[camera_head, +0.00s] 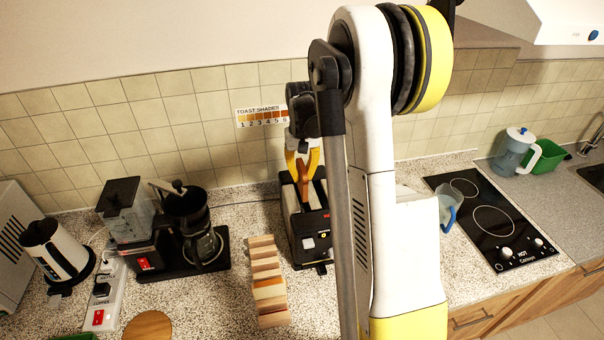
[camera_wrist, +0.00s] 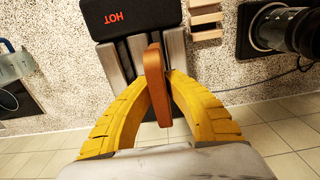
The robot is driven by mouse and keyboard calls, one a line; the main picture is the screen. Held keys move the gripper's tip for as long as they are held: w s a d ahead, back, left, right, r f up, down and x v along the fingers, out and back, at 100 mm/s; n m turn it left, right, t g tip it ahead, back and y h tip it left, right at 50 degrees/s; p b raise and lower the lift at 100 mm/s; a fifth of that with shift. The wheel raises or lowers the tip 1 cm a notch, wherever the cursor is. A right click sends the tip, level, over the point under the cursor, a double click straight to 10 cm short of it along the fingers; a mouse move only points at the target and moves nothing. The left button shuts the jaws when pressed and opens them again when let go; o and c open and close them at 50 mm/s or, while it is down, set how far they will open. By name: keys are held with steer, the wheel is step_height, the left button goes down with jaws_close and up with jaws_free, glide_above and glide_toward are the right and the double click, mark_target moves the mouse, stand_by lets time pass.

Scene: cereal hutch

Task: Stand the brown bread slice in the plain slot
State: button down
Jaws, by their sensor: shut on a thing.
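My gripper (camera_wrist: 158,92) has its yellow fingers shut on the brown bread slice (camera_wrist: 155,72), which is held on edge between them. The slice overlaps the slot area in this view. I cannot tell whether its lower edge is inside a slot, nor which slot is the plain one.
A wooden rack (camera_head: 267,262) stands left of the toaster. A coffee maker (camera_head: 195,225), power strip (camera_head: 103,295) and kettle (camera_head: 52,248) are farther left. A blue-handled jug (camera_head: 447,208) and black cooktop (camera_head: 488,215) are to the right. A toast shade chart (camera_head: 262,117) hangs behind.

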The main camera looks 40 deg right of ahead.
mark_target(302, 165)
steer(key=shift+w+f+b, duration=0.1)
steer(key=shift+f+b, duration=0.65)
steer(key=shift+f, duration=1.05)
steer(key=shift+f+b, duration=1.75)
steer(key=shift+f, duration=0.3)
steer(key=c, duration=1.3)
jaws_free()
step_height(302, 165, up, 12)
steer(key=shift+r, duration=0.1)
steer(key=shift+a, duration=0.1)
